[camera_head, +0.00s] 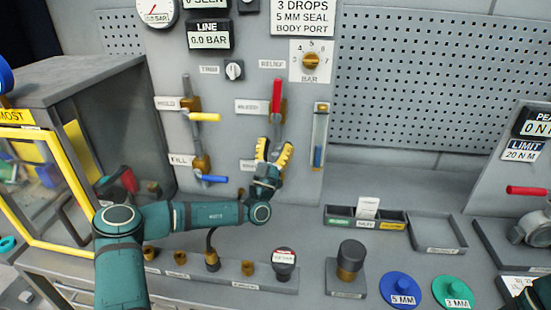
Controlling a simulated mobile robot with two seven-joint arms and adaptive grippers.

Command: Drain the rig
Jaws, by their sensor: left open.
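My left gripper (274,152) is open in front of the rig panel (226,60), its yellow-padded fingers pointing up. It is just below the brass valve with the red lever (277,95), which points straight up. I cannot tell whether the fingers touch that valve. A label and whatever is beside it behind the gripper are partly hidden. The yellow lever (205,117) and the blue lever (213,179), by the FILL label, both point right. The LINE display (209,40) reads 0.0 BAR. A RELIEF knob (311,61) sits at upper right. My right gripper is not in view.
A yellow-framed glass cabinet (70,150) stands at left. A block with a dark knob (349,262), a blue 5 MM disc (401,290), a green 3 MM disc (453,292) and a grey tray (437,232) are on the bench. A red-handled fixture (530,191) is at right.

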